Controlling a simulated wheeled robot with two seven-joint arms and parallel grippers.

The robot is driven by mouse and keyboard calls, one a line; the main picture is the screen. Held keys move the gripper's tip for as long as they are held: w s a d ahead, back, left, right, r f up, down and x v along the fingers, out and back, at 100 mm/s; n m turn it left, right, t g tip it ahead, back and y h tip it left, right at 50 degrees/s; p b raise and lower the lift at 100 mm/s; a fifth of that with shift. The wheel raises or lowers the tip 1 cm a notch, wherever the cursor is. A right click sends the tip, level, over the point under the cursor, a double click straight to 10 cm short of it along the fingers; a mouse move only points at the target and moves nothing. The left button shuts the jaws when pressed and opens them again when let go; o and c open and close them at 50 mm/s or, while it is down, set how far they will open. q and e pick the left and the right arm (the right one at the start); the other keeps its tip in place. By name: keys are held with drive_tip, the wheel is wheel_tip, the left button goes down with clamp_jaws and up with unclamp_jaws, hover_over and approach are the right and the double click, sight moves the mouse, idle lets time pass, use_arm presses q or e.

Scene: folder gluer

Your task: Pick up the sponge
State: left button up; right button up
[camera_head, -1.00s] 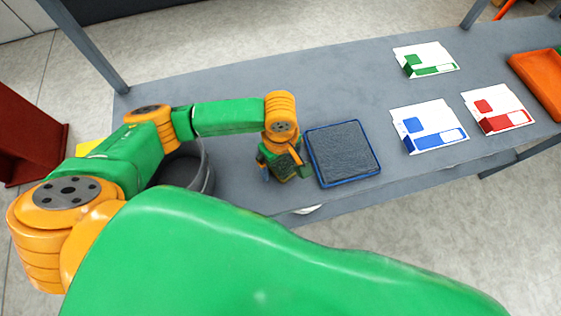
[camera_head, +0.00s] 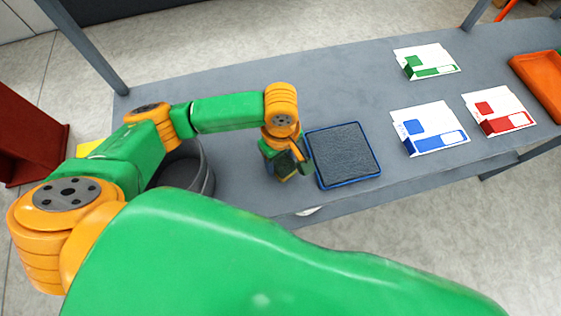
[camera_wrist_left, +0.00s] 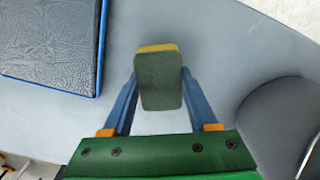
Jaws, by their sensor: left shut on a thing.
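The sponge (camera_wrist_left: 158,80), dark green with a yellow layer along its far edge, sits between the two blue fingers of my left gripper (camera_wrist_left: 158,82) in the left wrist view. The fingers are shut on its sides. In the head view my left gripper (camera_head: 282,170) is over the grey table, just left of the blue-edged dark pad. The sponge is mostly hidden by the gripper there, and I cannot tell whether it touches the table. My right gripper is not in view.
The blue-edged dark pad (camera_head: 343,155) lies close to the right of my gripper. A dark grey round bin (camera_head: 200,177) stands to the left. White cartons with green (camera_head: 425,60), blue (camera_head: 428,129) and red (camera_head: 498,110) parts and an orange tray (camera_head: 540,82) are farther right.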

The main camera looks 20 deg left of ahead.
use_arm(q)
drive_tip(key=s+r+p, duration=1)
drive_tip(key=s+p, duration=0.1)
drive_tip(key=s, duration=0.3)
drive_tip(key=shift+a+r, duration=0.2)
drive_tip(key=shift+r, duration=0.15)
drive_tip(key=o, duration=0.7)
drive_tip(key=shift+c, duration=0.2)
drive_tip(key=c, duration=0.4)
